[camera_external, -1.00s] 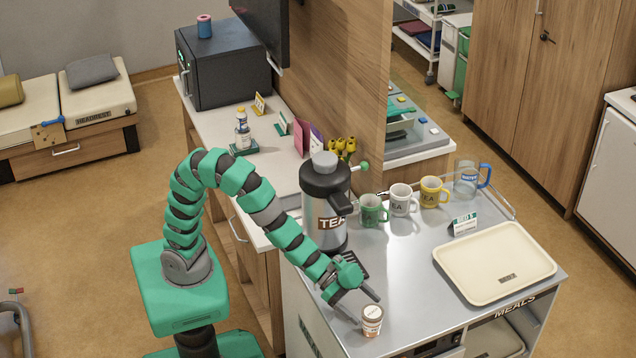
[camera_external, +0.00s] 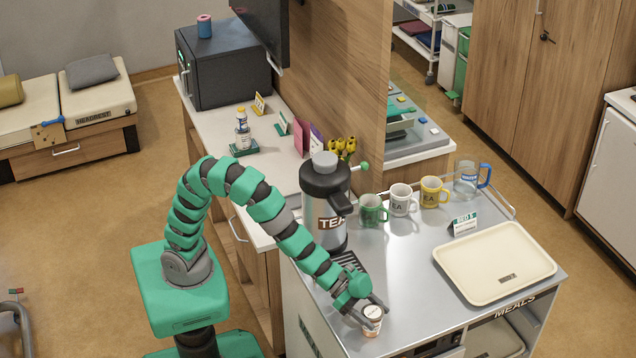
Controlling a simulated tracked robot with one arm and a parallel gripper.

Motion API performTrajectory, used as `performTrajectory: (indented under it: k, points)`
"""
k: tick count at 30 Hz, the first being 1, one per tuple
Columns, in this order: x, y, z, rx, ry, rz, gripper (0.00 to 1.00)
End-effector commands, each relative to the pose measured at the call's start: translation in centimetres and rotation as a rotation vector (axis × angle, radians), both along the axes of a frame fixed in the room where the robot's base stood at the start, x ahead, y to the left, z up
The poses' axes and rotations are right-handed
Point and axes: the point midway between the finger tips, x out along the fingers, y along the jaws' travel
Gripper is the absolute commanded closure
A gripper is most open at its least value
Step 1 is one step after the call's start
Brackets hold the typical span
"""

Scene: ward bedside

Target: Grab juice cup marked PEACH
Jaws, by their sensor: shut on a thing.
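The juice cup (camera_external: 372,322) is a small white cup with an orange-brown label band, too small to read. It stands upright at the near left edge of the metal trolley top (camera_external: 420,290). My gripper (camera_external: 375,314) comes from the upper left and is shut on the cup, one finger on each side. The fingers hide part of the cup's upper side. I cannot see any gap under the cup.
A large tea dispenser (camera_external: 325,205) stands behind my gripper. A cream tray (camera_external: 480,285) lies at right. The trolley's middle is clear.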

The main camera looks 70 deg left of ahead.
Motion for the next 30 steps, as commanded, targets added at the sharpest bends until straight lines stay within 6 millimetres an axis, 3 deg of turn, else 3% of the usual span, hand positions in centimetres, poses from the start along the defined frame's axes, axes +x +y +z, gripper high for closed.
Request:
performTrajectory:
  k: [8, 17, 30]
  points:
    - [0.0, 0.0, 0.9, -0.002, -0.001, -0.001, 0.71]
    - [0.0, 0.0, 4.0, -0.003, 0.0, -0.001, 0.71]
    - [-3.9, 4.7, 4.3, -0.001, -0.002, 0.0, 0.71]
